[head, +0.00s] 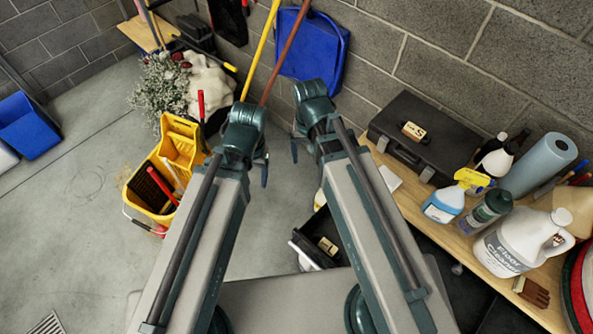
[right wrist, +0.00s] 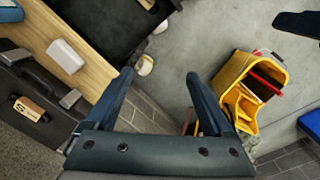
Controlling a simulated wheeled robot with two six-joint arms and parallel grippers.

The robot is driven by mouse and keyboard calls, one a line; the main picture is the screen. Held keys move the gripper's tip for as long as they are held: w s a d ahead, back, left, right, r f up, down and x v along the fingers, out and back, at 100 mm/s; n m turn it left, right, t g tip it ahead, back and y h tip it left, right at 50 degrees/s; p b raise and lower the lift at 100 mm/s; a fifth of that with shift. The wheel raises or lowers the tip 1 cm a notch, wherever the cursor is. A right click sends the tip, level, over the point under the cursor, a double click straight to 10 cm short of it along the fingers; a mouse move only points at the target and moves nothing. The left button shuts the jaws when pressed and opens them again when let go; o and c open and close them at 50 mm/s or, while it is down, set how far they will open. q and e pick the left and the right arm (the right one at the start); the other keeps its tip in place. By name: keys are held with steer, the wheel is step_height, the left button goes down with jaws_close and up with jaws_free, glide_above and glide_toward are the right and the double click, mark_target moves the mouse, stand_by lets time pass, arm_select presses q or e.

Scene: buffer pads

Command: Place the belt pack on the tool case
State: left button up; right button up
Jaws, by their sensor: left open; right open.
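The tool case (head: 422,140) is a closed black case with a tan tag on its lid, lying on the wooden shelf at the right. It also shows at the left of the right wrist view (right wrist: 40,100). A small white rounded block (head: 390,178), possibly the belt pack, lies on the wood beside the case's front; it also shows in the right wrist view (right wrist: 66,56). My right gripper (right wrist: 162,95) is open and empty, apart from both. My left gripper (head: 264,168) is open and empty above the floor, left of the right one.
Spray bottle (head: 445,203), floor cleaner jug (head: 505,245) and blue roll (head: 540,165) crowd the shelf right of the case. A black bin (head: 303,258) stands below the shelf. A yellow mop bucket (head: 160,175) stands on the floor at left. Open floor lies at far left.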

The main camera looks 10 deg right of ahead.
steer(key=s+a+n, duration=0.4)
steer(key=s+n, duration=0.1)
steer(key=shift+a+h, duration=0.2)
steer(key=shift+h, duration=0.2)
step_height(320, 180, down, 19)
steer(key=b, duration=1.9)
